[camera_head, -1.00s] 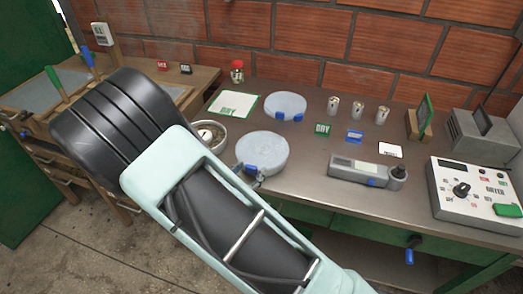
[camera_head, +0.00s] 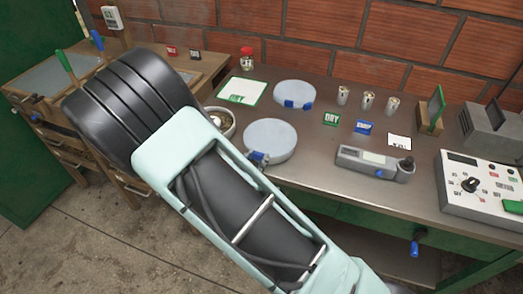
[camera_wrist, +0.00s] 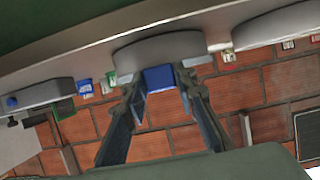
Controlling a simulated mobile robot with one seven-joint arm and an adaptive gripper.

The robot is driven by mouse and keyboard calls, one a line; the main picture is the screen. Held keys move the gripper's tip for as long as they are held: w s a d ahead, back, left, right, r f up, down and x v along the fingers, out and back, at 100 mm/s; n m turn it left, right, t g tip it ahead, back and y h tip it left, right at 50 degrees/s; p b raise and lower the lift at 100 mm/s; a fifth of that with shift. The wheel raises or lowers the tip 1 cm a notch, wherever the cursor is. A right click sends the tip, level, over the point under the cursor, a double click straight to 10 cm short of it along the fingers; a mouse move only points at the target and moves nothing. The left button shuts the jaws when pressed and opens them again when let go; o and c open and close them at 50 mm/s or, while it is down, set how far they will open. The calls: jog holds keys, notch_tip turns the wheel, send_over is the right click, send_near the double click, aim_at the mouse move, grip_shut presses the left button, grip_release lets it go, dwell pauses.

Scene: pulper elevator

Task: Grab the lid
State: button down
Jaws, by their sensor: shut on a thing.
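A round pale grey lid (camera_head: 269,139) with a blue tab lies near the front edge of the metal bench in the head view. My gripper (camera_wrist: 161,80) is shut on the lid's blue tab (camera_wrist: 159,78), with one finger on each side of it in the wrist view. The lid's curved grey rim (camera_wrist: 160,50) shows just beyond the fingertips. In the head view my arm hides most of the gripper; only a small dark part shows beside the tab (camera_head: 258,158). I cannot tell whether the lid is slightly lifted off the bench.
A second round grey piece with blue tabs (camera_head: 294,94) lies behind. A bowl (camera_head: 220,123) stands close left of the lid. Several metal cups (camera_head: 368,100), a grey meter (camera_head: 374,164) and a control box (camera_head: 482,187) are to the right. A brick wall (camera_head: 300,35) backs the bench.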

jog(key=shift+r, duration=0.5)
notch_tip(320, 180, up, 2)
jog(key=shift+r, duration=0.1)
jog(key=s+r+p, duration=0.8)
jog(key=s+r, duration=0.2)
jog(key=s, duration=0.3)
jog(key=shift+s, duration=0.4)
jog(key=shift+f, duration=0.1)
